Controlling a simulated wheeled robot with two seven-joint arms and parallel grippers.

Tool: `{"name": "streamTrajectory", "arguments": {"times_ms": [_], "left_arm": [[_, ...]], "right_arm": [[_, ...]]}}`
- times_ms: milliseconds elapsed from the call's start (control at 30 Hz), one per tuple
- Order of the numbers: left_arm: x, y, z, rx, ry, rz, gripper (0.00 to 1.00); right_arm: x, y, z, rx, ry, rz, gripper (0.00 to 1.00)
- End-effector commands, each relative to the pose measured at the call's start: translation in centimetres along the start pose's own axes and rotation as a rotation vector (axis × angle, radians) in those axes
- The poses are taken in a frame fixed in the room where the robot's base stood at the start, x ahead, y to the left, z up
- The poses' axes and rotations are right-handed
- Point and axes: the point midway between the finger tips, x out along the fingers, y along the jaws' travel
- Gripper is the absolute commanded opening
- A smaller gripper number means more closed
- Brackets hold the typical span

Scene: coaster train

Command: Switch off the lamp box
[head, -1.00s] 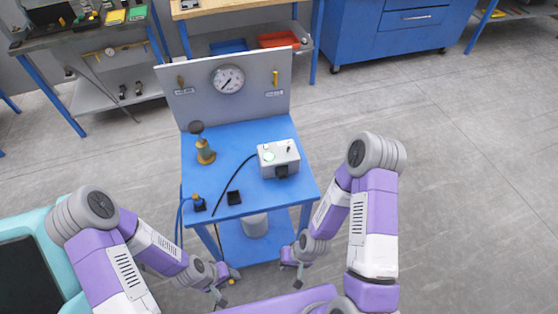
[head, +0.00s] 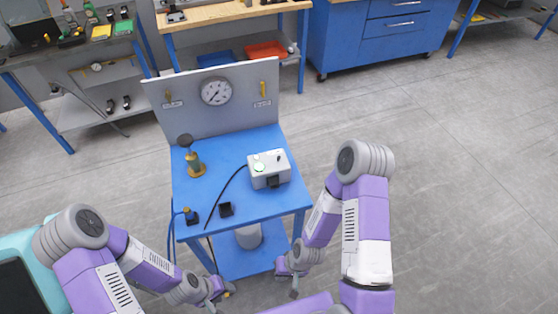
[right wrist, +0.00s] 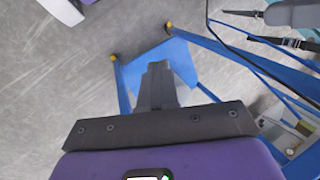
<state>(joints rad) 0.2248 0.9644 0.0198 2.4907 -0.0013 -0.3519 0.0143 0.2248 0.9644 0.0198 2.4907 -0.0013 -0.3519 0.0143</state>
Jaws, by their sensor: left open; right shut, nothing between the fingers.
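The lamp box (head: 281,172) is a pale grey box at the right side of the blue table. Its top carries a round pale green lamp (head: 259,167), which looks lit, and a small dark switch (head: 278,158). The switch's position is too small to tell. My left gripper (head: 224,293) is open and empty, low in front of the table. My right gripper (head: 294,290) is shut and empty, below and in front of the table's right front corner, well apart from the box. Its shut fingers show in the right wrist view (right wrist: 157,78); the lamp box does not clearly show there.
The blue table (head: 228,185) holds a brass-coloured part with a dark knob (head: 195,165), small black blocks (head: 226,209) and a black cable (head: 222,200). A grey back panel (head: 190,110) bears a gauge (head: 216,92). A light bin (head: 248,237) stands on the lower shelf. Floor at right is clear.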

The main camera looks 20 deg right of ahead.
Motion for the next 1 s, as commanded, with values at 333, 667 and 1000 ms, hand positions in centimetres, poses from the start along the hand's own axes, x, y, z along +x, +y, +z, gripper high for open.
{"name": "streamTrajectory", "arguments": {"times_ms": [333, 667, 1000], "left_arm": [[0.6, -0.2, 0.0, 0.0, 0.0, 0.0, 0.46], [1.7, -0.6, -0.1, 0.0, 0.0, 0.0, 0.46], [2.8, -1.1, -0.1, 0.0, 0.0, 0.0, 0.46]], "right_arm": [[0.2, 1.9, 1.8, 0.411, -0.158, 0.024, 0.0], [-2.4, -0.5, 2.8, 1.405, -0.608, -0.093, 0.0], [-10.3, -2.6, -7.1, 2.18, -1.251, -0.545, 0.0]]}}
